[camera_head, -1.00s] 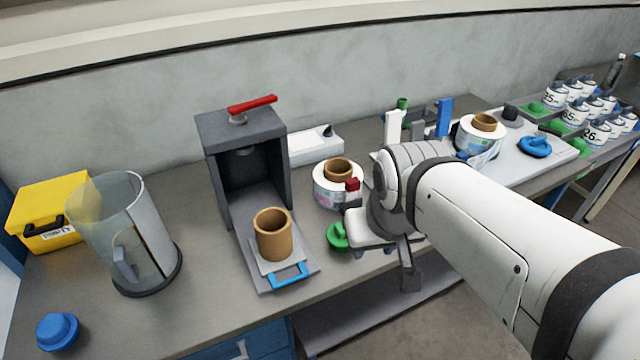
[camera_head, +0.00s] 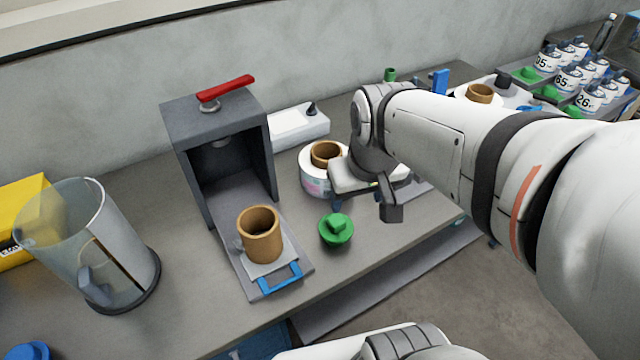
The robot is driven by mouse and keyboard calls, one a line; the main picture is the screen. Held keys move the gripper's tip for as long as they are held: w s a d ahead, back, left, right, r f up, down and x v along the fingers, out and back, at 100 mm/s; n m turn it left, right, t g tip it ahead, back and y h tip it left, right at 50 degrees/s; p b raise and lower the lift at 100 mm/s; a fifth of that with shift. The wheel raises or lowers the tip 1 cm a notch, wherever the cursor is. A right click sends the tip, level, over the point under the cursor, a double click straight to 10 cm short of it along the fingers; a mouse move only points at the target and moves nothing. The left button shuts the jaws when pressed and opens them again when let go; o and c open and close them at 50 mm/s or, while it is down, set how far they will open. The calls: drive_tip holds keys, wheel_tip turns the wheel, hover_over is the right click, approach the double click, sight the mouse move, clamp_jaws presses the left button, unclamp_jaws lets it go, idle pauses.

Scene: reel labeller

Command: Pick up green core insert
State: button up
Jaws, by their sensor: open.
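The green core insert (camera_head: 336,229) sits on the grey worktop, a round flanged piece with a raised block on top. It lies right of the press tray and in front of the label reel, fully in view. My gripper (camera_head: 345,201) is above and behind it to the right, by the label reel, and apart from the insert. My gripper is open; its fingers are small and partly hidden here, and I see nothing held.
A grey press (camera_head: 221,140) with a red lever stands left; a brown core (camera_head: 261,236) sits on its blue-handled tray. A white reel (camera_head: 313,180) stands behind the insert. A clear cylinder (camera_head: 95,245) stands far left. The worktop's front edge is close to the insert.

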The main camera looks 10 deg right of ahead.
sight(337, 220)
drive_tip(key=o, duration=0.8)
drive_tip(key=w+f+n+g+b, duration=0.1)
drive_tip(key=w+f, duration=0.2)
drive_tip(key=f, duration=0.2)
drive_tip(key=w+f+n+g+b, duration=0.1)
drive_tip(key=w+f+b, duration=0.1)
drive_tip(key=w+f, duration=0.2)
drive_tip(key=w+f+b, duration=0.2)
drive_tip(key=w+f, duration=0.2)
drive_tip(key=f, duration=0.3)
drive_tip(key=shift+w+d+f+n+g, duration=0.25)
drive_tip(key=shift+f+n+g, duration=0.05)
drive_tip(key=shift+n+g, duration=0.1)
drive_tip(key=shift+a+f, duration=0.15)
drive_tip(key=shift+f, duration=1.9)
drive_tip(key=shift+a+f, duration=0.1)
drive_tip(key=shift+f, duration=1.95)
